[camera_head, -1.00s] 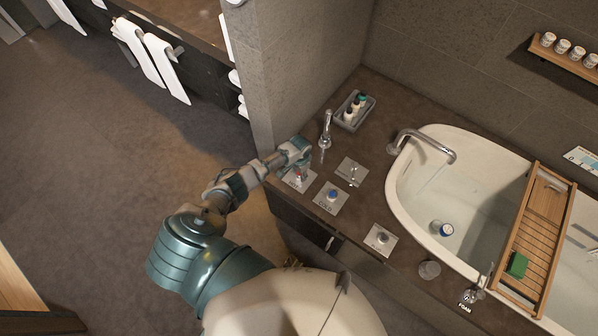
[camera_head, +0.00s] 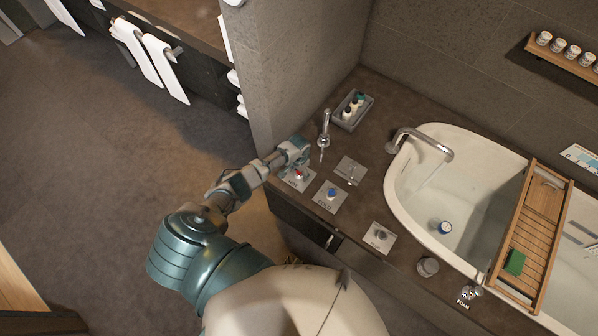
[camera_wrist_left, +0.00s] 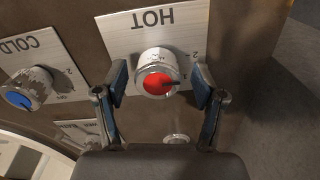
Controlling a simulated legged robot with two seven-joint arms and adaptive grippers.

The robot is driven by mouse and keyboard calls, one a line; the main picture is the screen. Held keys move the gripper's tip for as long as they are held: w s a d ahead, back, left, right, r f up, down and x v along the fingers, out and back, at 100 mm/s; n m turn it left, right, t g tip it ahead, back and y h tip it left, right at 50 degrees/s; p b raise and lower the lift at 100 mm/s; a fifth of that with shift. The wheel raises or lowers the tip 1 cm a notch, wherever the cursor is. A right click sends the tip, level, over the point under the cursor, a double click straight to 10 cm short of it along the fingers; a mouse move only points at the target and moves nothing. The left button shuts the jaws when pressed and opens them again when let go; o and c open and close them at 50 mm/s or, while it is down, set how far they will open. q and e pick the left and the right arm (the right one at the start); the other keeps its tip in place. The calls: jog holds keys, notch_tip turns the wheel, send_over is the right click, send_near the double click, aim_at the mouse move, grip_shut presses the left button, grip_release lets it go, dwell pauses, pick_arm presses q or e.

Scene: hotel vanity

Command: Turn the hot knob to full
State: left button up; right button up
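The hot knob (camera_wrist_left: 157,74) is a silver knob with a red cap on a plate marked HOT (camera_wrist_left: 185,40). In the head view its red cap (camera_head: 298,174) shows just below my left gripper (camera_head: 299,160). In the left wrist view my left gripper (camera_wrist_left: 160,88) is open, with one finger on each side of the knob and a gap visible at both sides. My right gripper is not in view.
The blue-capped cold knob (camera_wrist_left: 30,90) sits close beside the hot one; it also shows in the head view (camera_head: 331,193). More control plates (camera_head: 380,237) lie nearer the tub.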

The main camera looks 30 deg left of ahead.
pick_arm(q)
notch_tip(320, 180, up, 12)
dwell(0.6)
jog(key=shift+f, duration=0.15)
dwell(0.3)
